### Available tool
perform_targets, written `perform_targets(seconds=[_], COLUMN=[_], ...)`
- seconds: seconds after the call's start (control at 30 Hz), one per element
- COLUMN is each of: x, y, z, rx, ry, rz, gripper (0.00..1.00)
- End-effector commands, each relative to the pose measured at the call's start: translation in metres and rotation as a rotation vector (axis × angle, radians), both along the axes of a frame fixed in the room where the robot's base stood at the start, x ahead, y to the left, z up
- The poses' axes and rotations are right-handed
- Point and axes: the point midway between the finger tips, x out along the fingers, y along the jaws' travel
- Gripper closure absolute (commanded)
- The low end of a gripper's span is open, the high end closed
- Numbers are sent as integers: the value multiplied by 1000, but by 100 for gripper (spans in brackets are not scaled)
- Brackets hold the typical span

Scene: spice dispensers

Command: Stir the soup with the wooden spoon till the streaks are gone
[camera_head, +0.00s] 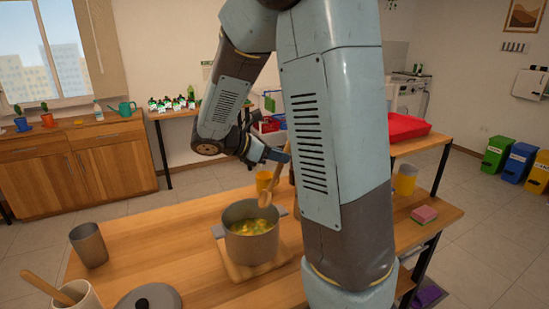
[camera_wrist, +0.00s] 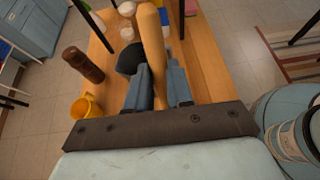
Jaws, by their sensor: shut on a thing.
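The grey pot (camera_head: 251,246) stands on a wooden board on the table. It holds soup (camera_head: 252,226) with yellow, green and orange patches; I cannot tell streaks from pieces at this size. My gripper (camera_head: 277,155) is above and behind the pot, shut on the wooden spoon (camera_head: 266,193). The spoon slants down toward the pot's back rim; I cannot tell whether its lower end touches the soup. In the wrist view, the spoon's handle (camera_wrist: 152,45) runs between the two fingers of my gripper (camera_wrist: 158,88).
A grey cup (camera_head: 89,246), a crock (camera_head: 82,298) with a wooden utensil and a dark-knobbed lid (camera_head: 148,299) stand left of the pot. An orange mug (camera_head: 263,181) is behind it. A pink sponge (camera_head: 424,215) lies right. A brown mill (camera_wrist: 82,65) shows in the wrist view.

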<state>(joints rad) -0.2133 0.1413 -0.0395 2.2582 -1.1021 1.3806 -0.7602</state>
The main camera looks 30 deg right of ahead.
Motion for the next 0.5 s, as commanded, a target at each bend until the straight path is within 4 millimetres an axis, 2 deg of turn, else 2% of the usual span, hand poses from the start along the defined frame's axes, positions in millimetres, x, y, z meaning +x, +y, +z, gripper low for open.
perform_targets(seconds=[0.5], x=[0], y=[0], z=[41], rx=[1], ry=[-3], rz=[-1], gripper=[100])
